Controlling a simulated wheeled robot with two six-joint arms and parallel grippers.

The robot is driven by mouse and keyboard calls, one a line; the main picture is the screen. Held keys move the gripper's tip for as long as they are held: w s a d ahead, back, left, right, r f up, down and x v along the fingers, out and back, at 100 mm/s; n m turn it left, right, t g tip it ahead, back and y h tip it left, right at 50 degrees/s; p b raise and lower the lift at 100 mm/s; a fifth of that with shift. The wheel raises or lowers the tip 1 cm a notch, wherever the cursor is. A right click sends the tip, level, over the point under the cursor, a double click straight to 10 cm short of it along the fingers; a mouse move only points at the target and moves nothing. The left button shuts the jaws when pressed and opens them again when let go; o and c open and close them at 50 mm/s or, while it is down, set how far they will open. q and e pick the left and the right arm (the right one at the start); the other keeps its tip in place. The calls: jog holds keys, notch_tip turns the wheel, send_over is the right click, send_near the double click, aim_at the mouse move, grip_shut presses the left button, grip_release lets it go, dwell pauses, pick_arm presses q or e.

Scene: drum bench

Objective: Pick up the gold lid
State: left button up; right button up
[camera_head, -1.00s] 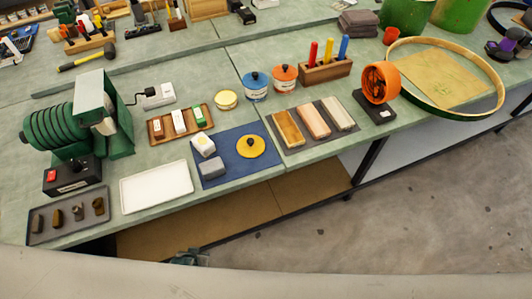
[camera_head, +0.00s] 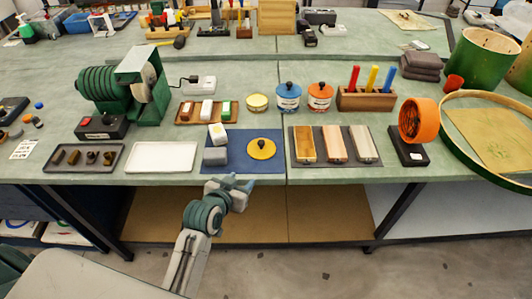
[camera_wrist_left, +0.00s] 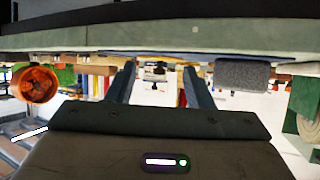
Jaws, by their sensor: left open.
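The gold lid (camera_head: 261,149) is a round yellow disc with a black knob. It lies flat on the right part of the blue mat (camera_head: 238,168), near the front of the bench, in the head view. My left gripper (camera_head: 241,184) is open and empty, in front of the bench's front edge and just below and left of the lid in the picture. In the left wrist view the two fingers (camera_wrist_left: 157,85) stand apart, facing the bench edge. I cannot clearly make out the lid there. My right gripper is not in view.
A white block (camera_head: 217,134) and a grey block (camera_head: 215,156) sit left of the lid. A white tray (camera_head: 162,157) lies further left, a tray of sanding blocks (camera_head: 335,146) to the right.

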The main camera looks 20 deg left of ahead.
pick_arm(q)
jog(key=w+r, duration=0.1)
jog(key=w+r+t, duration=0.2)
jog(key=w, duration=0.1)
jog(key=shift+w+d, duration=0.1)
jog(key=shift+d, duration=0.2)
jog(key=p, duration=0.1)
send_near(260, 144)
jog(key=w, duration=0.1)
jog(key=w+d+f, duration=0.1)
jog(key=shift+w+f, duration=0.2)
jog(key=shift+w, duration=0.1)
jog(key=shift+w+f, duration=0.15)
jog(key=shift+w, duration=0.15)
jog(key=shift+w+a+p, duration=0.1)
jog(key=shift+w+p, duration=0.35)
jog(key=shift+w, duration=0.1)
jog(key=x, duration=0.1)
jog(key=p+x, duration=0.1)
jog(key=x, duration=0.1)
jog(key=shift+w+a+r, duration=0.15)
jog(key=shift+w+r, duration=0.05)
jog(key=shift+w, duration=0.05)
jog(key=shift+w+f, duration=0.25)
jog(key=shift+w, duration=0.15)
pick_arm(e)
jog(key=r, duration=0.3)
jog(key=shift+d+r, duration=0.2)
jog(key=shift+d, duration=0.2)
